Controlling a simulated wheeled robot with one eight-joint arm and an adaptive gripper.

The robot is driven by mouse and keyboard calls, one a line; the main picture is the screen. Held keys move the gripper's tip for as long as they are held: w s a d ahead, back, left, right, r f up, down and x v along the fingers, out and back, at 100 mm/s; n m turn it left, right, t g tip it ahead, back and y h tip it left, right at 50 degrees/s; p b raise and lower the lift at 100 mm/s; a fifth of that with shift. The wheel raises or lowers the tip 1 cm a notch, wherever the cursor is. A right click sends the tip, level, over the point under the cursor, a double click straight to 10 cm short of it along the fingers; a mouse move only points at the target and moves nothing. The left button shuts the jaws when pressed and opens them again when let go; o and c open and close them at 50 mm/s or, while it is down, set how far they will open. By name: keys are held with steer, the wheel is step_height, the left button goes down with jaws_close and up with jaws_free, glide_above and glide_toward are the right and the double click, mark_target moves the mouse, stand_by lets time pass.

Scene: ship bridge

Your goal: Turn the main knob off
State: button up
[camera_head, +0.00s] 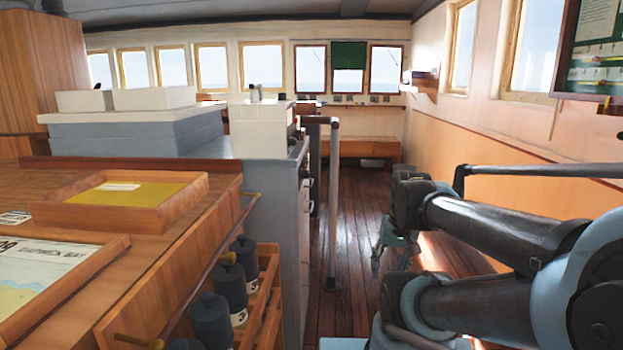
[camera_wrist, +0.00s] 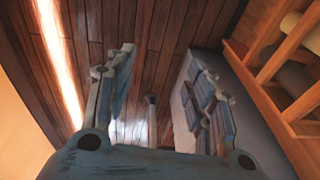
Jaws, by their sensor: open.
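My gripper (camera_head: 388,243) hangs over the wooden aisle floor on the right of the head view, with my arm folded beside it. I cannot pick out the main knob in either view. The grey console (camera_head: 275,210) stands left of the aisle; its aisle-side face is seen at a steep angle, and details on it are too small to tell.
A grey post with a rail (camera_head: 333,200) stands beside the console. A wooden counter (camera_head: 120,190) with trays fills the left, and a rack of dark bottles (camera_head: 230,285) hangs on its side. The wooden floor (camera_head: 350,180) is clear towards a bench (camera_head: 357,147) at the back.

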steer(key=w+a+r+m+y, duration=0.4)
steer(key=w+a+r, duration=0.25)
steer(key=w, duration=0.25)
steer(key=m+g+y, duration=0.1)
steer(key=m+y, duration=0.7)
steer(key=y, duration=0.5)
glide_toward(305, 175)
steer(key=w+a, duration=0.2)
steer(key=a, duration=0.6)
steer(key=shift+w+f, duration=0.2)
steer(key=shift+f, duration=0.2)
steer(key=c, duration=1.1)
